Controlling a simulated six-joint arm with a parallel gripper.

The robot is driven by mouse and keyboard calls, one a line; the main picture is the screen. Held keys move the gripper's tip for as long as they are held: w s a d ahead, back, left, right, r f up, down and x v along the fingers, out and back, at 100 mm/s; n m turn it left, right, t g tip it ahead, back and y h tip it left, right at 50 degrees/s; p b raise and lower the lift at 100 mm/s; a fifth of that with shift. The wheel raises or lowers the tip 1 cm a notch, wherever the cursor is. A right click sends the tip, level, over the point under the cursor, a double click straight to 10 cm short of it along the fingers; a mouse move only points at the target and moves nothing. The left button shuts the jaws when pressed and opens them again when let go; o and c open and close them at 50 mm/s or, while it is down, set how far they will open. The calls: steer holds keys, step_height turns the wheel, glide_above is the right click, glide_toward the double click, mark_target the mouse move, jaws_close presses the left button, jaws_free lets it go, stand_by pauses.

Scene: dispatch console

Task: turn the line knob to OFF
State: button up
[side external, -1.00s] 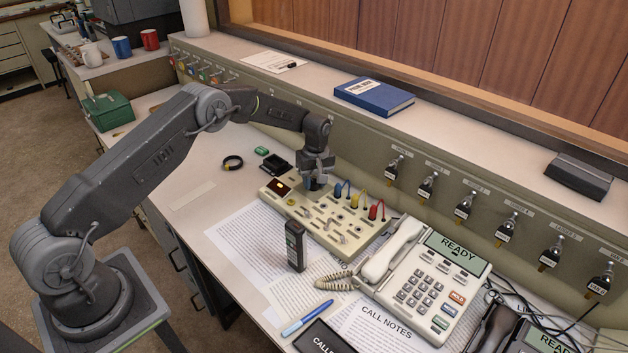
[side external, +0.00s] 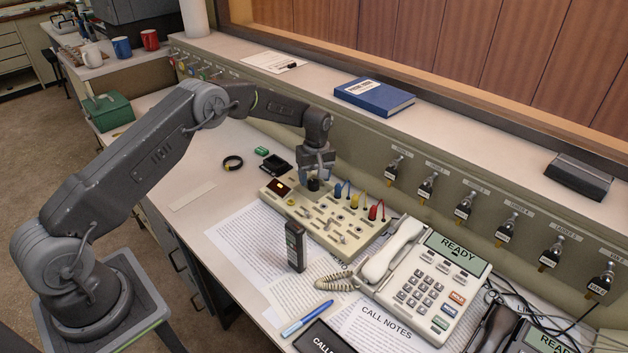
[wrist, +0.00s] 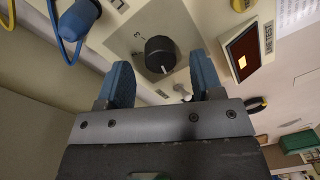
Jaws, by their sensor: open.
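The black round line knob (wrist: 160,54) stands on a pale plate of the console panel. Its white mark faces the bottom of the wrist view, roughly toward a small label I cannot read. The knob also shows as a dark spot in the side view (side external: 313,184). My gripper (wrist: 162,75) is open, with one blue fingertip to each side of the knob in the picture and a gap on both sides. In the side view my gripper (side external: 318,168) is just above the knob, holding nothing.
On the panel (side external: 290,214), a lit display (wrist: 243,56) is near the knob, and blue (side external: 338,190), yellow (side external: 355,201) and red (side external: 373,212) plugs with cords stand to its right. A black handheld radio (side external: 295,246) stands upright in front, and a phone (side external: 425,280) lies further right.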

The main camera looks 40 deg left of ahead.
mark_target(316, 181)
step_height(316, 181, up, 12)
steer(key=shift+w+d, duration=0.15)
steer(key=shift+w, duration=0.15)
steer(key=shift+r, duration=0.1)
